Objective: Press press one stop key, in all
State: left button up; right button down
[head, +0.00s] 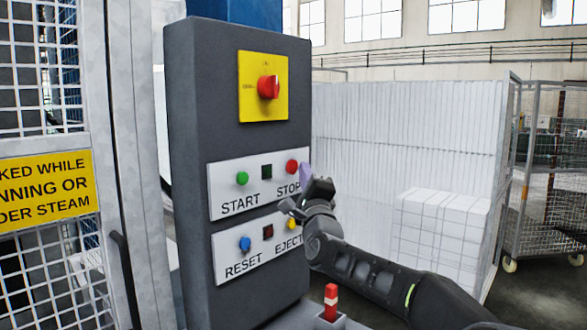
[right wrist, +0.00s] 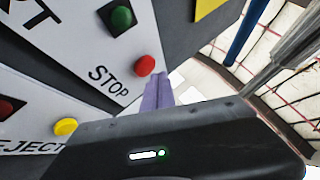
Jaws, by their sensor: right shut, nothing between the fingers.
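The red stop key (head: 292,167) sits above the word STOP on the upper white plate (head: 230,207) of a dark grey control box. It also shows in the right wrist view (right wrist: 145,65). My right gripper (head: 305,172) is shut and empty, with its purple fingertips just right of the stop key. In the right wrist view the fingertips (right wrist: 158,92) are below and right of the key, with a small gap in the picture. I cannot tell their distance from the panel face. My left gripper is not in view.
A green start key (head: 242,178) and a dark green lamp (head: 266,171) share the plate. Below are a blue reset key (head: 245,243) and a yellow eject key (head: 291,224). A red rotary switch (head: 268,87) is above. White foam blocks (head: 438,235) stand at right.

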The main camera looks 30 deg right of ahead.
jog(key=shift+w, duration=0.15)
jog(key=shift+w+a, duration=0.1)
jog(key=shift+w, duration=0.2)
jog(key=shift+w+a, duration=0.15)
jog(key=shift+w, duration=0.2)
dwell(0.9)
jog(key=b, duration=0.1)
jog(key=s+b, duration=0.1)
jog(key=b, duration=0.1)
jog(key=shift+s+d, duration=0.2)
jog(key=shift+s, duration=0.05)
dwell(0.3)
dwell(0.4)
